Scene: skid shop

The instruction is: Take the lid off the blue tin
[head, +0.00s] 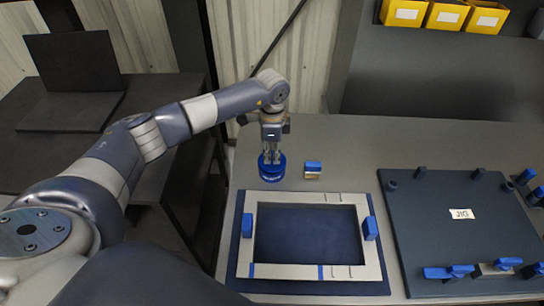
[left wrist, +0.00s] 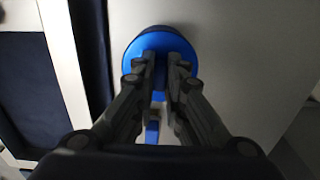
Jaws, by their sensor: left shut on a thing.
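The blue tin (head: 272,172) stands upright on the grey bench, behind the pale frame. It shows from above as a round blue disc in the left wrist view (left wrist: 135,52). My left gripper (head: 271,157) points straight down over its middle. In the left wrist view the fingers (left wrist: 161,62) are close together over the lid and shut on its central part, which they hide. The seam between lid and tin is too small to make out. My right gripper is in neither view.
A small blue-topped block (head: 312,167) stands just right of the tin. A pale rectangular frame (head: 305,199) with blue clamps lies in front. A dark jig plate (head: 430,215) lies right. Yellow bins (head: 446,15) sit at the back. Bench between block and jig is clear.

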